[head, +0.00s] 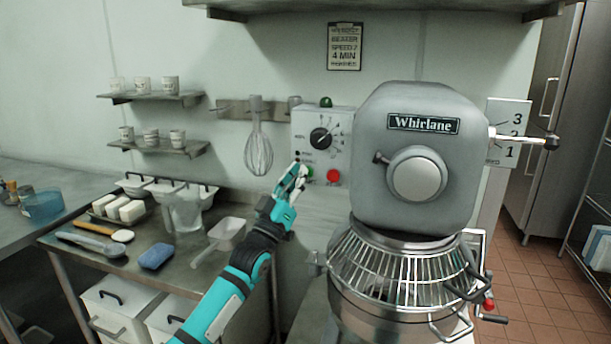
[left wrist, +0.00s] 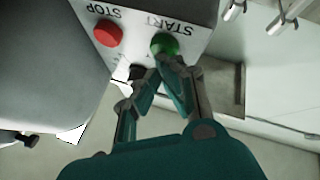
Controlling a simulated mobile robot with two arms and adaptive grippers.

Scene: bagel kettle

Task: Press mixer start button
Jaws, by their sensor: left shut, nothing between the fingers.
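The mixer (head: 415,150) is a grey machine marked Whirlane, with a control box (head: 340,132) on the wall at its left. The box carries a green start button (head: 309,171) and a red stop button (head: 333,176). The left wrist view also shows the green button (left wrist: 165,43), labelled START, and the red button (left wrist: 108,33), labelled STOP. My left gripper (head: 299,170) is shut and empty, its fingertips just in front of the green button. I cannot tell whether they touch it. My right gripper is not in view.
A wire guard (head: 400,265) covers the mixer bowl at the right. A steel table (head: 120,255) with tubs, a blue sponge (head: 156,256) and a scoop (head: 225,233) stands at the left. A whisk (head: 258,150) hangs from a wall rack beside the control box.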

